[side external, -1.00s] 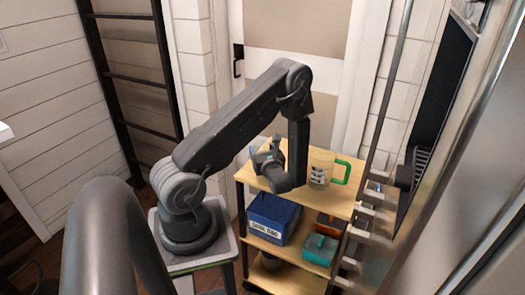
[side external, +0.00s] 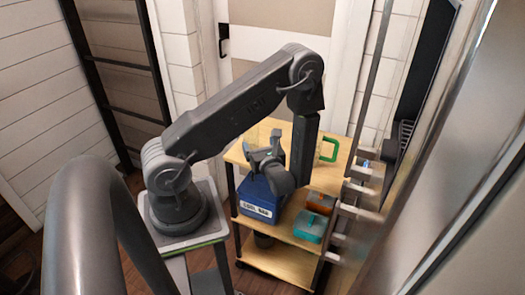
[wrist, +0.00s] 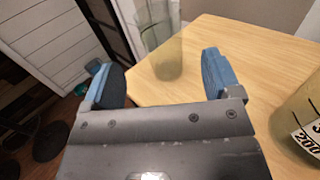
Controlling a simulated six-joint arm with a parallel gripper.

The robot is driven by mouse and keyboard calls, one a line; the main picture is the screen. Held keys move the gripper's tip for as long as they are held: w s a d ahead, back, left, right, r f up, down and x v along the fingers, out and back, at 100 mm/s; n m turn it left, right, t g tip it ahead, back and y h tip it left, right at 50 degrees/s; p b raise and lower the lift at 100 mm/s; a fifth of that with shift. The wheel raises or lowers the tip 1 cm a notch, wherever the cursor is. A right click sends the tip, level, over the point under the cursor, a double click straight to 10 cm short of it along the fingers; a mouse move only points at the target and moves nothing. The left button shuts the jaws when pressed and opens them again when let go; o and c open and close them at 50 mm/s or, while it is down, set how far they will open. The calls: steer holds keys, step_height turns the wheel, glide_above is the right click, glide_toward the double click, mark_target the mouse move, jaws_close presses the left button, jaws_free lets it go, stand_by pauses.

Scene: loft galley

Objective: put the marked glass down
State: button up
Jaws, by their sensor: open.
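A clear, yellowish glass (wrist: 167,58) stands upright on the wooden top of the shelf cart (wrist: 222,47), near its edge, in the wrist view. No marking on it is readable. My gripper (wrist: 160,78) is open, with its blue fingers spread and nothing between them. The glass is ahead of the fingers and apart from them. In the side view my gripper (side external: 263,150) is over the left front part of the cart top, and the glass is hard to make out there.
A clear jug (wrist: 300,115) with printed marks is close on the right of my gripper. A blue bag (side external: 258,197) and a teal box (side external: 309,226) are on the lower shelf. A rail rack (side external: 358,190) borders the right.

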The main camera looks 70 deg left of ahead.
steer(key=s+d+r+n+t+h, duration=0.2)
steer(key=s+d+r+n+h, duration=0.1)
steer(key=d+r+n+h, duration=0.6)
steer(key=s+d+r+n+t+h, duration=0.2)
steer(key=d+r+n+h, duration=0.7)
steer(key=d+r, duration=0.6)
steer(key=shift+s+d+t, duration=0.35)
steer(key=shift+s+t, duration=0.05)
steer(key=shift+t, duration=0.4)
steer(key=shift+o, duration=0.3)
stand_by(0.5)
